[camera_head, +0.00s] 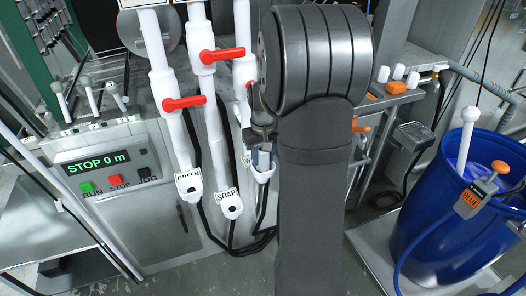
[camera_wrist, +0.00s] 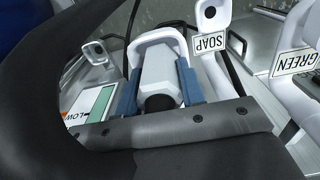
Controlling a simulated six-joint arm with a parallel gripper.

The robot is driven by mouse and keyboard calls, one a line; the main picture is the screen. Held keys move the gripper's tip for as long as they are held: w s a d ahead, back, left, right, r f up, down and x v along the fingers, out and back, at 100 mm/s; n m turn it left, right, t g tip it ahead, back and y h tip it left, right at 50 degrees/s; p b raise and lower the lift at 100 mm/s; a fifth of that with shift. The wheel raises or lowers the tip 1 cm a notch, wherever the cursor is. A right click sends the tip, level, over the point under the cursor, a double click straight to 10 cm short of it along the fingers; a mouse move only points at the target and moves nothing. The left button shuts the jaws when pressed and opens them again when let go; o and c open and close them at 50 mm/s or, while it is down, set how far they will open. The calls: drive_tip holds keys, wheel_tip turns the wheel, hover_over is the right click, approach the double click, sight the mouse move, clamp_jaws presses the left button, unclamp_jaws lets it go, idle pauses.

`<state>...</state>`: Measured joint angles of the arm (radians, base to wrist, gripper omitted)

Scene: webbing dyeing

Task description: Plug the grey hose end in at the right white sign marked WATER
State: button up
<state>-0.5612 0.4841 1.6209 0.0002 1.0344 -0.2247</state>
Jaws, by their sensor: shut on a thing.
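My gripper (camera_wrist: 160,90) is shut on the pale grey hose end (camera_wrist: 157,72), with a blue finger on either side. The hose end's dark round end faces the wrist camera. A white rounded outlet (camera_wrist: 150,40) rises right behind and around it; I cannot tell whether the hose end is seated in it. In the head view my gripper (camera_head: 262,157) is at the mouth of the third white outlet (camera_head: 264,174), right of the SOAP one, and largely hides it. No WATER sign is readable; my arm covers the area right of this outlet.
The SOAP outlet (camera_head: 230,205) and GREEN outlet (camera_head: 188,184) stand close on the left. Red valve handles (camera_head: 222,55) stick out above. Black hoses (camera_head: 248,245) hang below.

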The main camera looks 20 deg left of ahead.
drive_tip(key=shift+f, duration=0.2)
drive_tip(key=o, duration=1.2)
wheel_tip(320, 180, up, 17)
drive_tip(key=shift+r, duration=0.2)
drive_tip(key=shift+f, duration=0.15)
wheel_tip(320, 180, down, 16)
drive_tip(key=shift+f, duration=0.1)
idle(0.4)
drive_tip(key=shift+f, duration=0.1)
